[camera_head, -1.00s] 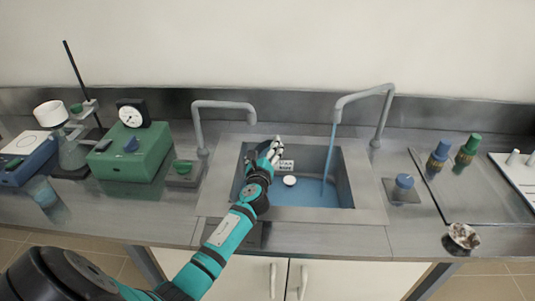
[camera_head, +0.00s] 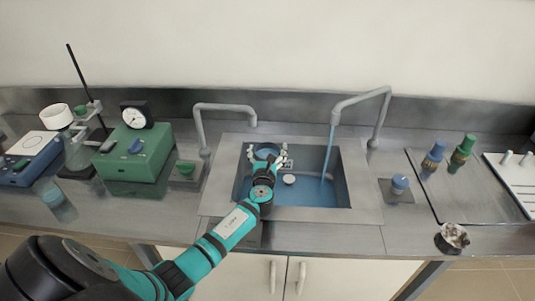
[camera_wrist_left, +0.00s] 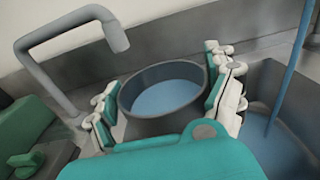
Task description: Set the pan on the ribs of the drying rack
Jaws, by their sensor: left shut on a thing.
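The pan (camera_wrist_left: 163,122) is a round grey vessel with blue water inside. In the left wrist view it sits between the fingers of my left gripper (camera_wrist_left: 165,100), which is shut on it from both sides. In the head view my left gripper (camera_head: 267,156) and the pan (camera_head: 266,151) are over the left part of the sink (camera_head: 310,195); the pan is partly hidden by the hand. A white pegged board (camera_head: 515,183) at the right edge looks like the drying rack; it is cut off by the frame. My right gripper is not in view.
A grey tap (camera_head: 222,107) arches at the sink's left and another tap (camera_head: 362,98) pours water into the sink. A green device (camera_head: 135,160) stands left.

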